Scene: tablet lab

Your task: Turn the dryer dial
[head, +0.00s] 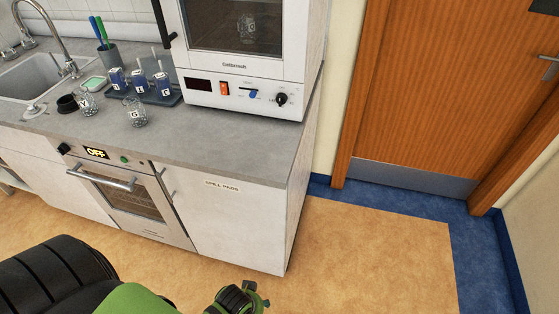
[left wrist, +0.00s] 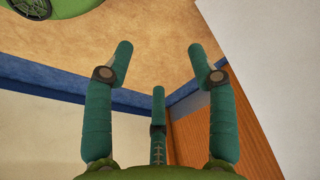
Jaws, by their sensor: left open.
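A white bench-top cabinet with a glass door, which looks like the dryer (head: 250,70), stands on the grey counter. Its front panel has a dark display, a red switch, a blue slider and a round black dial (head: 282,99) at the right. The dial's pointer is too small to read. My left gripper (left wrist: 158,65) is open and empty in the left wrist view, with bare floor and wall beyond its fingers. A green and black part of my arm shows at the bottom of the head view, below and well apart from the dial. My right gripper is not in view.
Below the counter (head: 190,145) is an oven (head: 132,200) with a handle, a black knob and an "OFF" display. Glass jars and a rack (head: 165,97) of blue-labelled bottles stand left of the dryer. The floor (head: 370,250) at the right is clear, before a wooden door (head: 450,90).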

